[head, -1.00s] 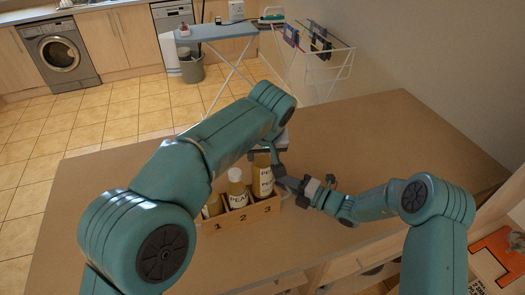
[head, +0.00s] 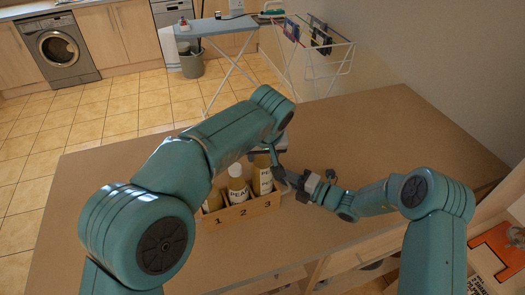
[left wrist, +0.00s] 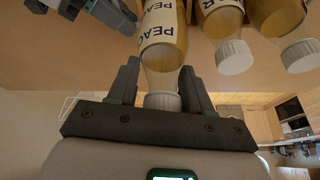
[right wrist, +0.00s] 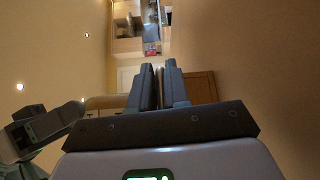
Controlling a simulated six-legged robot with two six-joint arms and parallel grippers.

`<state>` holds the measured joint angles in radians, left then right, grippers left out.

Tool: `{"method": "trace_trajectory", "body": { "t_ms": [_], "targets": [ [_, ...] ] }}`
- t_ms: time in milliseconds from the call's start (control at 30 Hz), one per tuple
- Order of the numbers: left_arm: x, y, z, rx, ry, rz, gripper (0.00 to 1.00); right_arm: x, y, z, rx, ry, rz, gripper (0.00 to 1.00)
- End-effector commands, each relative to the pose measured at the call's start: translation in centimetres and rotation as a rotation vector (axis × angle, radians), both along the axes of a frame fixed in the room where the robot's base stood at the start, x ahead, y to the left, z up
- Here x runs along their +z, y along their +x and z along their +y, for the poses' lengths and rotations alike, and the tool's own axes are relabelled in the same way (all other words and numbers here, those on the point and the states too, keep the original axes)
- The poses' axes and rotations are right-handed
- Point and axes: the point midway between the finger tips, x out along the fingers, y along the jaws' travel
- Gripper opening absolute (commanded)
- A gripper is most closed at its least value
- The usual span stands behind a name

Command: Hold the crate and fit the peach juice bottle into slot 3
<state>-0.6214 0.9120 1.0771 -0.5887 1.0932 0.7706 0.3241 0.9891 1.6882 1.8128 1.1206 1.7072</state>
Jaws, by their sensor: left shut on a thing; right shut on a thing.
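The wooden crate (head: 243,213) stands on the table, with slots numbered 1, 2 and 3 on its front. The peach juice bottle (head: 262,181) is upright at slot 3, its lower part hidden behind the crate's front wall. My left gripper (head: 270,154) is shut on its neck; the left wrist view shows the bottle (left wrist: 162,45) with its cap end between the fingers (left wrist: 160,88). I cannot tell whether its base touches the slot floor. My right gripper (head: 291,181) is shut on the crate's right end; its fingers (right wrist: 158,84) show in the right wrist view.
Other bottles stand in slot 2 (head: 237,186) and slot 1 (head: 212,201), close beside the held one. My left forearm passes over the crate. The table (head: 370,135) is clear behind and to the right. A drying rack and ironing board stand beyond it.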

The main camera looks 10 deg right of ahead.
Motion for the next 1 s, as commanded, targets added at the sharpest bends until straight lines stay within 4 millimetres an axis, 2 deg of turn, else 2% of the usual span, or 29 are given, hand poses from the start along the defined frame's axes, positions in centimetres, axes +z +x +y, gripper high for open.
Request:
{"method": "trace_trajectory", "body": {
  "t_ms": [267,1000],
  "targets": [
    [0.0,0.0,0.0,0.0,-0.001,-0.002,0.0,0.0,0.0,0.0,-0.001,0.0,0.0,0.0],
    [-1.9,0.0,0.0,0.0,-0.002,-0.002,0.0,0.0,0.0,0.0,-0.001,-0.001,0.001,0.0]
  ]
}}
